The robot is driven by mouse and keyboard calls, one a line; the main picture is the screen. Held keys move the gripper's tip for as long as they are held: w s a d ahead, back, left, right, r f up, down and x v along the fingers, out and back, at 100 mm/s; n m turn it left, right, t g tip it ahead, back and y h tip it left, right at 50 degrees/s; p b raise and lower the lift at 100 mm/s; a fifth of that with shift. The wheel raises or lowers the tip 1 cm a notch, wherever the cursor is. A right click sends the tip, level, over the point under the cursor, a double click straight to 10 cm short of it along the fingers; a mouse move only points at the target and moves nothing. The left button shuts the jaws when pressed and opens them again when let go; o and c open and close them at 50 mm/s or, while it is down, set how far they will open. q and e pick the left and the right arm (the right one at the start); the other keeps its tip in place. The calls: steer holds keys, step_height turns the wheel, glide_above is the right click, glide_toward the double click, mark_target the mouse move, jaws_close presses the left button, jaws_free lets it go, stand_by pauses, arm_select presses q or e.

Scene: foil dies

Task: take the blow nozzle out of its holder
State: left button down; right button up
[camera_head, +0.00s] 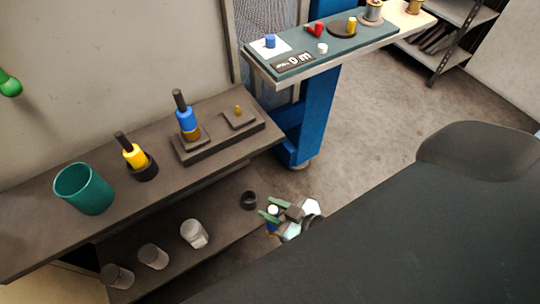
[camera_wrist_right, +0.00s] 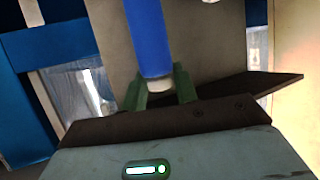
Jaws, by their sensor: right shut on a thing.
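My right gripper (camera_head: 270,214) has green fingertips and is just off the front edge of the lower shelf. It is shut on the blow nozzle, a blue cylinder with a pale end (camera_head: 272,210). In the right wrist view the blue nozzle (camera_wrist_right: 150,38) stands between the two green fingers (camera_wrist_right: 159,88), its pale end at the fingers. A dark ring-shaped holder (camera_head: 248,201) sits on the lower shelf, left of the gripper. It looks empty, and the nozzle appears apart from it. My left gripper is not in view.
The upper shelf (camera_head: 50,235) carries a teal cup (camera_head: 85,190), a yellow-handled tool (camera_head: 134,156) and a blue-handled tool (camera_head: 186,120). Grey and white cylinders (camera_head: 193,234) stand on the lower shelf. A blue post (camera_head: 314,105) supports a raised board at the back. Open floor lies right of it.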

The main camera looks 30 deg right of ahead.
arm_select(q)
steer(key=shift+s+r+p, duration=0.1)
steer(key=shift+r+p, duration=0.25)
arm_select(e)
steer(key=shift+s, duration=1.5)
steer(key=shift+s+d, duration=0.1)
